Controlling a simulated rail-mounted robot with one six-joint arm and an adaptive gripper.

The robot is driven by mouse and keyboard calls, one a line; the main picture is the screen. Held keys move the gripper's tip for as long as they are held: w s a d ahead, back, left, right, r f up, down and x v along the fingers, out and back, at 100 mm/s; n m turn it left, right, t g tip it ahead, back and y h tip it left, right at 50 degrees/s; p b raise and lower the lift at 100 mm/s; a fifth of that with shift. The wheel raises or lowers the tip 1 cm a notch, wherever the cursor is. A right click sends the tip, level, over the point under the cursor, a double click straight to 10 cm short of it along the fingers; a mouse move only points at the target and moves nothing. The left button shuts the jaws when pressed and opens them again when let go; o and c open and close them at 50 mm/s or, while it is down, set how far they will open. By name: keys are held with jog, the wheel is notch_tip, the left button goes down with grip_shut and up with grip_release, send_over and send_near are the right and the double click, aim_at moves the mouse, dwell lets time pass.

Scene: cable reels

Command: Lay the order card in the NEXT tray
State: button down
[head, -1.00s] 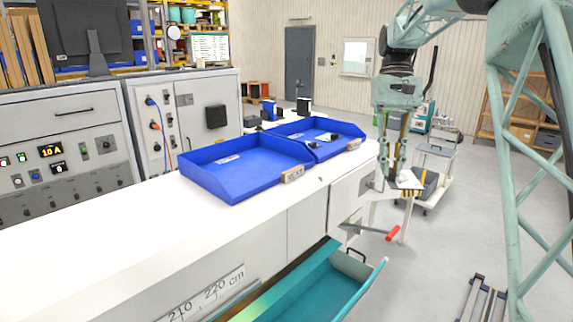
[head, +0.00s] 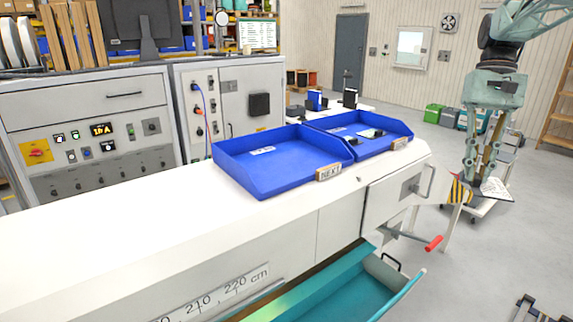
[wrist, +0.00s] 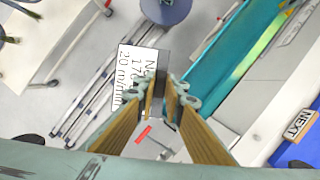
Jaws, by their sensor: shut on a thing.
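The order card (wrist: 137,78) is a white printed card with a dark band along one side. My gripper (wrist: 170,104) is shut on it in the wrist view. In the head view the card (head: 494,190) sits at the tips of my gripper (head: 481,178), past the right end of the bench and clear of the trays. The NEXT tray (head: 290,170) is the nearer blue tray on the white bench, with a NEXT label on its front corner. It holds only a small white label or slip. A corner of it shows in the wrist view (wrist: 292,155).
A second blue tray (head: 388,128) with small dark and pale items adjoins the NEXT tray. A teal drawer (head: 345,290) stands open below the bench front. A red-handled crank (head: 433,243) sticks out at the bench's right end. The bench top left of the trays is clear.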

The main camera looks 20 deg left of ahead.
jog(key=shift+a, duration=0.15)
jog(key=a+f+m+t+y+p, duration=0.2)
jog(key=a+m+p, duration=0.65)
jog(key=a, duration=1.35)
jog(key=s+a+m+t+p, duration=0.1)
jog(key=s+a+m, duration=0.3)
jog(key=a+m, duration=0.4)
jog(key=s+a+m+t+p, duration=0.2)
jog(key=s+a+m, duration=0.2)
jog(key=a+m, duration=0.4)
jog(key=shift+a+y, duration=0.4)
jog(key=shift+a, duration=2.25)
jog(key=shift+p, duration=0.3)
jog(key=w+a, duration=0.1)
jog(key=w, duration=0.4)
jog(key=w+a+f+p, duration=0.1)
jog(key=w, duration=0.4)
jog(key=w+a+p, duration=0.1)
jog(key=w, duration=0.4)
jog(key=shift+w+a+f, duration=0.1)
jog(key=shift+w+f, duration=0.15)
jog(key=shift+w, duration=0.1)
